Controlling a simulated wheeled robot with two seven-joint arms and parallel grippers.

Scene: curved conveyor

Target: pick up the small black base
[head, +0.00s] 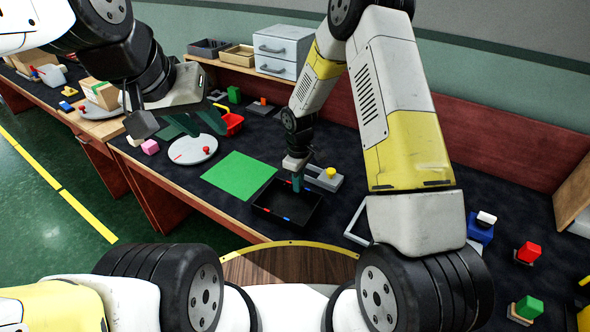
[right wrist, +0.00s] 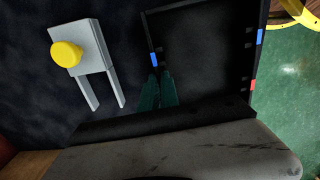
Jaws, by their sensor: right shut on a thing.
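The small black base (head: 290,208) looks like a shallow open black tray with blue and red marks on its rim. It lies on the dark table in front of me, and fills the upper right of the right wrist view (right wrist: 205,60). My right gripper (head: 297,184) points down at the tray's far edge. In the right wrist view its green fingers (right wrist: 158,90) are shut on the tray's wall beside a blue mark. The fingers hide part of that wall. My left gripper (head: 197,124) is open and empty above the table at the left.
A grey fixture with a yellow knob (head: 329,173) stands close to the tray. A grey frame (head: 356,222) lies to the right.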

